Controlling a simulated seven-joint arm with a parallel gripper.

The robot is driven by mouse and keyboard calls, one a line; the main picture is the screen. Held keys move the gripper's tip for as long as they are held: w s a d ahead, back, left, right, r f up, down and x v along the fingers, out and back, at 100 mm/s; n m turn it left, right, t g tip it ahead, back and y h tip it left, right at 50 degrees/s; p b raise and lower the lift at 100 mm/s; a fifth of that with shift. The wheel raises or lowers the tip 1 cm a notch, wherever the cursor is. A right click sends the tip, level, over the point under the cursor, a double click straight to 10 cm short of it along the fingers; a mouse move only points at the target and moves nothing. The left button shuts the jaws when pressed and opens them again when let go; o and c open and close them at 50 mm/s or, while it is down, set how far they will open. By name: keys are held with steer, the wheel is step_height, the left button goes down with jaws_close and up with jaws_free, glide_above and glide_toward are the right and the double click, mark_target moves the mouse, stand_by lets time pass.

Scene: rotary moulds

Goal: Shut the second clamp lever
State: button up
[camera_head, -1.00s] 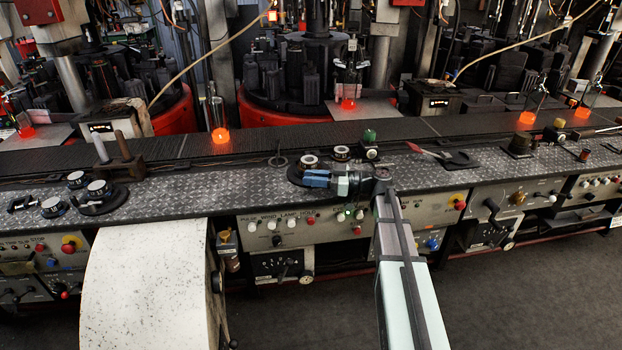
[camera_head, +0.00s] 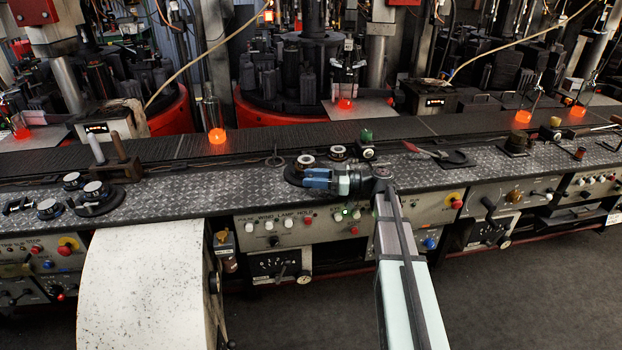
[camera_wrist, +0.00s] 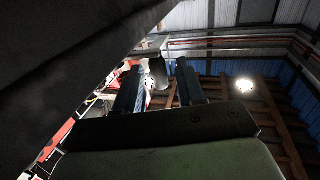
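A lever with a red handle (camera_head: 418,149) sits on the bench top beside a dark curved bracket (camera_head: 456,159), right of my gripper. I cannot tell whether it is the second clamp lever, or whether it is open or shut. My gripper (camera_head: 306,179) is at the front edge of the bench, blue fingers pointing left, just before a round base with dials. In the wrist view my gripper (camera_wrist: 156,76) has its two fingers apart. A grey rounded shape (camera_wrist: 158,73) shows in line with the gap; I cannot tell if it touches them.
A brown block with upright pegs (camera_head: 120,169) and more dials (camera_head: 95,190) stand at the left. A white curved cover (camera_head: 145,290) rises in front. Glowing orange pieces (camera_head: 217,136) line the back.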

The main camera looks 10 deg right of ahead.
steer(key=v, duration=1.3)
steer(key=shift+c, duration=0.5)
